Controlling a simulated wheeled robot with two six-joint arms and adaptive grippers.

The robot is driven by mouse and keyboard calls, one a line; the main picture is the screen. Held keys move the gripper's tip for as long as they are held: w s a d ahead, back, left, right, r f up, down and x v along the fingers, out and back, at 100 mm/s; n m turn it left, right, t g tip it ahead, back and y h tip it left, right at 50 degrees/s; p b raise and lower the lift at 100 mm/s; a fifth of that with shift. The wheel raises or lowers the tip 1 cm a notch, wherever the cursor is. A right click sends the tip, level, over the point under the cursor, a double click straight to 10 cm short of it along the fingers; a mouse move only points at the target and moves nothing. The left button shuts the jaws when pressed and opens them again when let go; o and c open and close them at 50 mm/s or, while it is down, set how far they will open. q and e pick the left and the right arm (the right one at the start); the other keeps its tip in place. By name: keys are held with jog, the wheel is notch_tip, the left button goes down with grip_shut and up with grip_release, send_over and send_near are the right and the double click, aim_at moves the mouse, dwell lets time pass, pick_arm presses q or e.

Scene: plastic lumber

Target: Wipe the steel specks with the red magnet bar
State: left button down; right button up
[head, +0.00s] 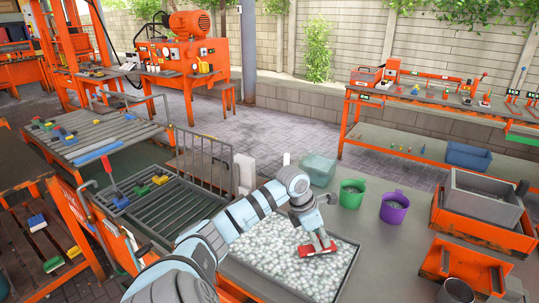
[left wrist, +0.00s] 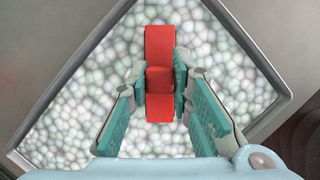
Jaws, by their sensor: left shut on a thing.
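The red magnet bar (left wrist: 159,45) is held between the fingers of my left gripper (left wrist: 160,85), which is shut on its raised middle grip. In the head view the bar (head: 312,249) is over the pale pellets in a grey tray (head: 237,272), and my left gripper (head: 316,236) is above it. I cannot tell whether the bar touches the pellets. The pellets (left wrist: 95,95) are whitish, green and grey. No steel specks can be made out among them. My right gripper is not in view.
Behind the tray stand a clear teal bin (head: 318,170), a green bucket (head: 351,193) and a purple bucket (head: 394,207). A grey bin (head: 482,197) sits in an orange frame at the right. A slatted table (head: 165,215) with colored blocks is at the left.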

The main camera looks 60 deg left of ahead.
pick_arm(q)
notch_tip(320, 180, up, 4)
jog(key=shift+s+a+r+p, duration=0.1)
jog(key=shift+s+r+p, duration=0.1)
jog(key=shift+p, duration=0.85)
jog(key=shift+w+r+p, duration=0.1)
jog(key=shift+r+p, duration=0.95)
jog(key=shift+r, duration=0.5)
